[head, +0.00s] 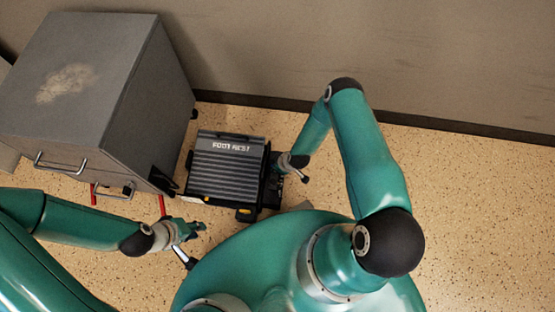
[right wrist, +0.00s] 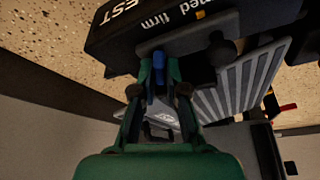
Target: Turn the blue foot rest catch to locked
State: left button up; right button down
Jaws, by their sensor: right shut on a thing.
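The foot rest (head: 225,178) is a dark ribbed, tilted pad with "FOOT REST" lettering, on the floor beside a grey cabinet. Its dark side with white lettering (right wrist: 190,14) fills the top of the right wrist view. The blue catch (right wrist: 158,62) stands out there as a small upright tab between the fingers of my right gripper (right wrist: 160,75), which is shut on it. In the head view my right gripper (head: 283,162) is at the foot rest's right side and the catch is hidden. My left gripper (head: 195,230) is open and empty, left of the foot rest's near corner.
The grey cabinet (head: 125,110) with metal handles and red parts beneath stands close on the left. The wall (head: 350,45) and dark skirting run behind. Speckled floor (head: 480,200) is free at the right. My green body fills the near side.

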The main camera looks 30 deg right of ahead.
jog(key=m, duration=0.1)
jog(key=m+h, duration=0.1)
jog(key=m, duration=0.1)
jog(key=shift+a+m+t, duration=0.3)
jog(key=shift+a, duration=0.05)
jog(key=m+h, duration=0.1)
jog(key=m, duration=0.1)
jog(key=shift+w+m, duration=0.1)
jog(key=shift+m, duration=0.3)
jog(key=m+h, duration=0.1)
jog(key=m, duration=0.2)
jog(key=shift+h, duration=0.4)
jog(key=shift+m+g+h+b, duration=0.3)
jog(key=shift+m+g+h, duration=0.15)
jog(key=shift+m, duration=1.25)
jog(key=c, duration=1.2)
grip_release()
